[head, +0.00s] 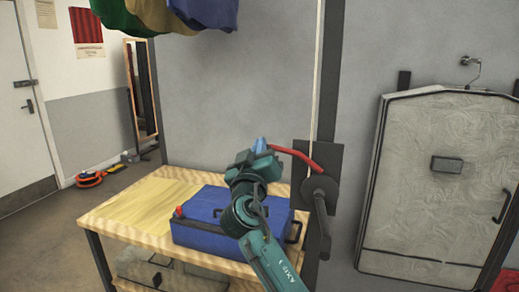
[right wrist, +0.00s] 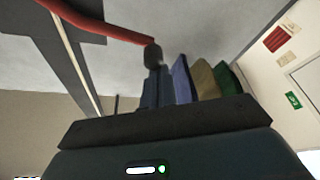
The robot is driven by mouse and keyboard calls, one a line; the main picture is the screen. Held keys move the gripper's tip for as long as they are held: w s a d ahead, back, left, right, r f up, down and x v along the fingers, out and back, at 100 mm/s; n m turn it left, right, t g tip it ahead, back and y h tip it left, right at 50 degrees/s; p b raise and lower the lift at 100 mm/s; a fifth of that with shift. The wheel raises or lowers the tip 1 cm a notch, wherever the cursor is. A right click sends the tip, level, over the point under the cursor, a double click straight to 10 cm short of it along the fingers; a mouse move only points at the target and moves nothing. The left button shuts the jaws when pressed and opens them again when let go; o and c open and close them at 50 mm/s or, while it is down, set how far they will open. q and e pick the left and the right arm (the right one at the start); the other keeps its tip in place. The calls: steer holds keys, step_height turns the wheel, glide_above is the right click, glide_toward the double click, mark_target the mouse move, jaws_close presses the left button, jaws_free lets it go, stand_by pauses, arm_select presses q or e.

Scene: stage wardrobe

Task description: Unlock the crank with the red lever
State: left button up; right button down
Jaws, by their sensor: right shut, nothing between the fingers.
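The red lever (head: 298,155) sticks out to the left from a dark plate (head: 328,160) on the grey wall panel. The dark crank (head: 320,190) is mounted low on the same plate, its handle (head: 324,238) hanging down. My right gripper (head: 261,145) is shut and empty, at the lever's free left end. In the right wrist view the red lever (right wrist: 95,22) comes in from the upper left, and its end shows close to my fingertips (right wrist: 153,58). I cannot tell whether they touch. My left gripper is not in view.
A blue case (head: 205,225) lies on the wooden table (head: 135,205) below my right arm. A pale rope (head: 318,70) runs up the wall from the plate. A grey cabinet (head: 435,185) is at the right. Coloured cloths (head: 150,12) hang at top left.

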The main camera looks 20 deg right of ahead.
arm_select(q)
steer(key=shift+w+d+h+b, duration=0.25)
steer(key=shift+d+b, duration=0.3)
steer(key=shift+b, duration=0.6)
arm_select(e)
step_height(320, 180, down, 3)
steer(key=shift+w+a+r+n+y, duration=0.15)
steer(key=shift+n+y, duration=0.25)
steer(key=shift+n, duration=0.5)
steer(key=shift+r, duration=0.1)
